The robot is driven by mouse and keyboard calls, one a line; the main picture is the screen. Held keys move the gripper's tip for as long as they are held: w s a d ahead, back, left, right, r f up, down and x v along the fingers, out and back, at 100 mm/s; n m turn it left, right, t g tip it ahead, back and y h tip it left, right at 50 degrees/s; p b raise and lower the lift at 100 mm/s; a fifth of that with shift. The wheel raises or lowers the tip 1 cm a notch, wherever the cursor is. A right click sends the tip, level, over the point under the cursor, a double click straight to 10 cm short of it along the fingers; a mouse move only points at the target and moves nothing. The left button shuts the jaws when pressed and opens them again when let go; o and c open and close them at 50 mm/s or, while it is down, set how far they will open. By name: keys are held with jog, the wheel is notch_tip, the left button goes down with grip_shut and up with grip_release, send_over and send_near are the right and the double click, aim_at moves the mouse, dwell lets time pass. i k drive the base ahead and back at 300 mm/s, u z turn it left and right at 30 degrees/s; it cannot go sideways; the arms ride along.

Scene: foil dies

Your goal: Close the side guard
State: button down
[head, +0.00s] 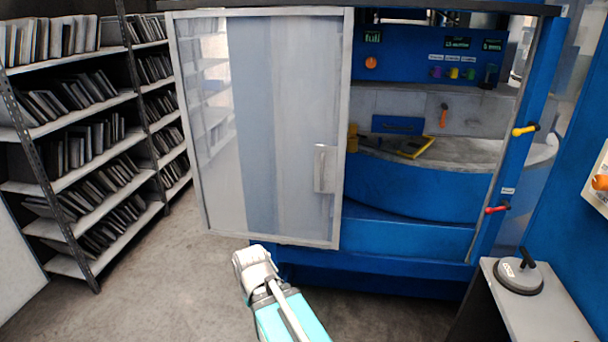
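The side guard (275,130) is a large framed, see-through panel at the left and centre of the head view, in front of the blue machine (420,195). Its upright grey handle (324,168) sits near its right edge. The machine's opening lies uncovered to the right of the panel, up to the blue post (515,140). Part of my arm, grey and teal, rises from the bottom edge to just below the panel's lower frame. No gripper fingers can be made out, and nothing of mine is seen at the handle.
Inside the opening, a yellow-edged dark object (414,147) lies on a pale curved surface. Yellow (524,130) and red (496,209) levers stick out at the right post. A grey side table (545,310) holds a round handled tool (519,276). Shelves (90,185) stand left; floor between is clear.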

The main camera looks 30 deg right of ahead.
aim_at(329, 166)
jog(key=i, duration=0.85)
jog(key=z, duration=0.05)
